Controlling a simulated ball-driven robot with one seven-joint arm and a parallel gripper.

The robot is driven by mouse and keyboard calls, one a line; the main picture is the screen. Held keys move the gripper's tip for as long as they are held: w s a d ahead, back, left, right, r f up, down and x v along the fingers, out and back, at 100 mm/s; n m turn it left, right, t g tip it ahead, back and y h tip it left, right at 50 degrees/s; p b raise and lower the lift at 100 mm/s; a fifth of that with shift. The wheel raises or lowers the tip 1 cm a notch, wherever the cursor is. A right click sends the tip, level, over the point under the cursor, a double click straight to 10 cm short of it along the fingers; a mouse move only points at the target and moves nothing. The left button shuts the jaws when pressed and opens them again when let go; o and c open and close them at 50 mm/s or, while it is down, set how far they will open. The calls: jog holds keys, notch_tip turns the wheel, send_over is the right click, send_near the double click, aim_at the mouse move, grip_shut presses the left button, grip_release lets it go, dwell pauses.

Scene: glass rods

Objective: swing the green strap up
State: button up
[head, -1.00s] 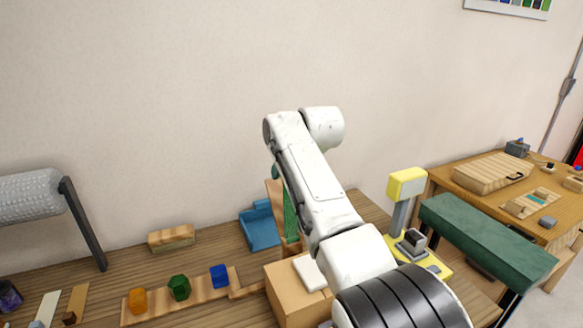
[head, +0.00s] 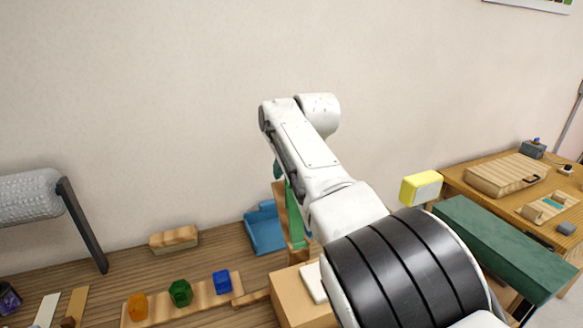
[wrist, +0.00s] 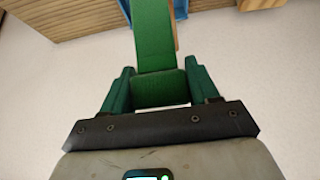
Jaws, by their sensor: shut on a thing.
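The green strap (head: 296,218) shows in the head view as a narrow upright band beside a wooden post (head: 281,208), partly hidden behind my arm. In the wrist view the strap (wrist: 153,35) runs from the top of the picture down between the dark green fingers. My gripper (wrist: 159,72) is shut on the strap's end. In the head view my gripper is almost wholly hidden behind my white arm; only a bit of dark green shows at its left.
A blue tray (head: 265,232) stands left of the post. A wooden box (head: 290,300) with a white piece on it is in front. Orange, green and blue blocks sit on a wooden strip (head: 185,302). A yellow-headed stand (head: 420,187) and a green beam (head: 500,243) are at right.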

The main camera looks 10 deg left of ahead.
jog(key=shift+s+d+f, duration=0.1)
jog(key=shift+s+f, duration=0.1)
jog(key=shift+f, duration=0.4)
jog(key=o, duration=1.4)
jog(key=shift+w+r, duration=0.1)
jog(key=shift+r, duration=0.2)
jog(key=shift+s+a+r, duration=0.3)
jog(key=shift+a+r, duration=0.2)
jog(key=shift+r, duration=0.15)
jog(key=shift+s+d+r, duration=0.15)
jog(key=shift+d+r, duration=0.15)
jog(key=shift+r, duration=0.05)
jog(key=shift+s+d+r, duration=0.2)
jog(key=shift+d+r, duration=0.05)
jog(key=shift+d, duration=0.4)
jog(key=shift+b+v, duration=1.25)
jog(key=shift+v, duration=2.6)
